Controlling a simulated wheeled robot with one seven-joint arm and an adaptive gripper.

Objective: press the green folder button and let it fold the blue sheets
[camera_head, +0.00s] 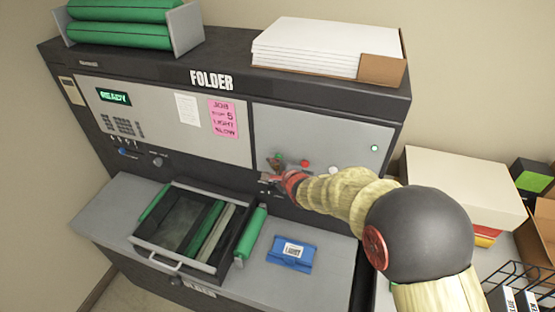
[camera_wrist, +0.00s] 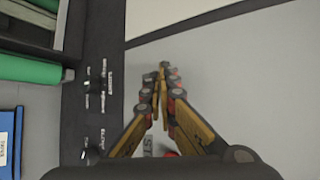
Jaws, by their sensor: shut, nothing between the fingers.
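The folder (camera_head: 215,110) is a dark machine with grey front panels, and its display (camera_head: 114,97) reads READY. The green button (camera_head: 279,156) is on the right panel, left of a red button (camera_head: 305,164). My gripper (camera_head: 275,164) is shut and empty, with its tips at the green button and partly covering it; I cannot tell whether they touch. In the wrist view the shut fingertips (camera_wrist: 163,70) are over the grey panel, and the green button is hidden. A blue packet (camera_head: 293,254) with a white label lies on the grey ledge; its edge shows in the wrist view (camera_wrist: 8,145).
An open-topped tray (camera_head: 165,262) with green rollers sits on the ledge, beside a loose green roller (camera_head: 250,234). White paper (camera_head: 320,48) and green rolls (camera_head: 120,30) are on top. Boxes (camera_head: 462,185) and a wire rack (camera_head: 520,280) stand at right.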

